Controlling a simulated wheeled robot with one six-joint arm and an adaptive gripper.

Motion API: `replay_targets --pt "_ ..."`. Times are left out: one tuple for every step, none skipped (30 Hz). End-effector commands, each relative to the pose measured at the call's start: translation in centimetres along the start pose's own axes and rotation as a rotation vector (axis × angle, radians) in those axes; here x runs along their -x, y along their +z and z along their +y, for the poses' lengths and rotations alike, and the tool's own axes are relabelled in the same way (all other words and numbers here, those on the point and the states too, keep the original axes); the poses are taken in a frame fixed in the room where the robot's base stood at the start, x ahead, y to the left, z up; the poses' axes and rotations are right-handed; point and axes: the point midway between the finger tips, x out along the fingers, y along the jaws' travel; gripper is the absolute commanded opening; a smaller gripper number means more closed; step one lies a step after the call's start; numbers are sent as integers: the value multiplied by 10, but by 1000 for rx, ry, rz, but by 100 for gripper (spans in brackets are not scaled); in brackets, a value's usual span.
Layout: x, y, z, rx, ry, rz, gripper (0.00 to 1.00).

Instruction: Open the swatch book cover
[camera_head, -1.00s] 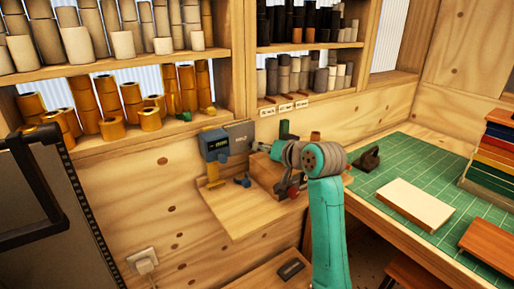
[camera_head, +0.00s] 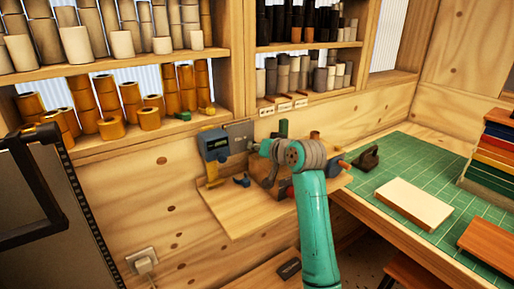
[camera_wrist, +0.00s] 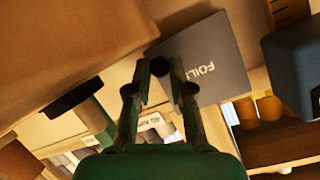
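A dark grey cover with pale letters reading "FOIL" (camera_wrist: 207,58) lies just beyond my gripper in the wrist view; I take it for the swatch book. In the head view it appears as a grey panel (camera_head: 240,133) behind a blue-grey device. My gripper (camera_wrist: 160,66) has its two fingers apart, with the tips at the cover's near left corner. A small dark round knob (camera_wrist: 158,67) shows between the tips; I cannot tell if they touch it. In the head view my wrist hides most of the gripper.
The blue-grey device (camera_head: 214,147) stands on a small wooden shelf (camera_head: 240,208), left of my gripper. It also shows close at right in the wrist view (camera_wrist: 298,62). A green cutting mat (camera_head: 440,190) covers the bench at right. Shelves of rolls (camera_head: 150,118) are above.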

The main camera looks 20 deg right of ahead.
Motion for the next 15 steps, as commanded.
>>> replay_targets --pt "0 0 0 0 0 0 0" --pt "0 0 0 0 0 0 0" --pt "0 0 0 0 0 0 0" --pt "0 0 0 0 0 0 0" --pt "0 0 0 0 0 0 0" --pt "0 0 0 -1 2 1 0" --pt "0 1 0 -1 4 2 0" --pt "1 1 0 -2 8 4 0" --pt "1 1 -1 -5 13 7 0" --pt "2 2 -1 -8 18 10 0" --pt "2 2 -2 -10 25 14 0" --pt "4 3 -2 -14 36 20 0" --pt "4 4 -3 -19 46 25 0" --pt "5 5 -4 -23 57 30 0" --pt "7 6 -5 -30 75 40 0"
